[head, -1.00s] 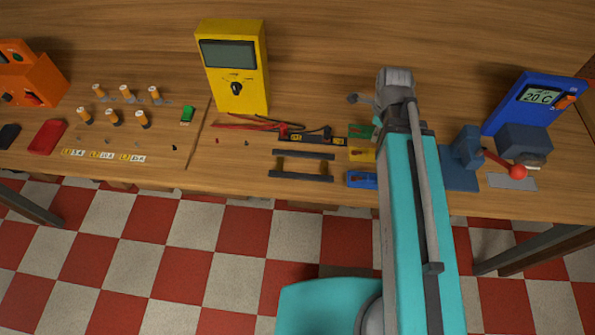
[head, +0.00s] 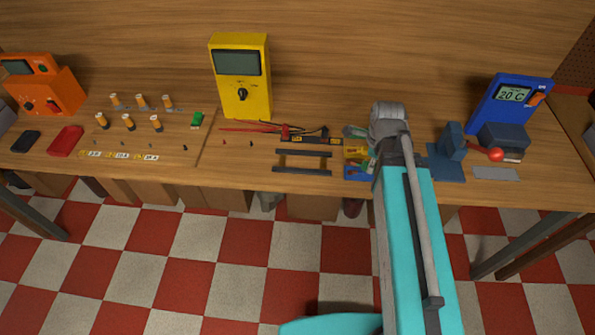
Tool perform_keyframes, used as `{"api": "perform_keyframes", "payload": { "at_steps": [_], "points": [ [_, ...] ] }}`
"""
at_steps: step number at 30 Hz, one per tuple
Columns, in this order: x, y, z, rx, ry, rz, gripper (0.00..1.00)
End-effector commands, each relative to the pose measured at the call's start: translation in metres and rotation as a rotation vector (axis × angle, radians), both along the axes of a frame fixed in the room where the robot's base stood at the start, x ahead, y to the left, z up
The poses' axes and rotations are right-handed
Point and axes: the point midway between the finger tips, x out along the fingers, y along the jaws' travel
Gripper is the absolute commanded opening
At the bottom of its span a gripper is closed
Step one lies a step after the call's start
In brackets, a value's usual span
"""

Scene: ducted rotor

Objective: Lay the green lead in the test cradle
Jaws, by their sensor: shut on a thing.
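My gripper (head: 372,160) is at the bench's front, beside a group of green, yellow and blue pieces. My own arm hides most of it. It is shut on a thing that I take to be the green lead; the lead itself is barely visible. A green piece (head: 354,131) shows at the back of the group, with a yellow piece (head: 356,152) and a blue piece (head: 357,173) in front. Two dark parallel rails (head: 303,171), which look like the test cradle, stand just left of the group. I see no lead across them.
A yellow meter (head: 241,88) stands behind, with red and black leads (head: 265,128) in front. A blue clamp (head: 450,158) with a red-knobbed lever and a blue temperature unit (head: 510,105) stand right. Small parts (head: 128,122) and an orange device (head: 45,92) are left.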

Motion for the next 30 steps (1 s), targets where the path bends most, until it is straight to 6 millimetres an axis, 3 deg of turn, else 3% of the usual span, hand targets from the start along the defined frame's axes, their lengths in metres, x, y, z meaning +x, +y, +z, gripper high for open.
{"api": "perform_keyframes", "payload": {
  "at_steps": [30],
  "points": [
    [-0.001, 0.016, 0.000, 0.000, 0.000, 0.028, 0.00]
  ]
}}
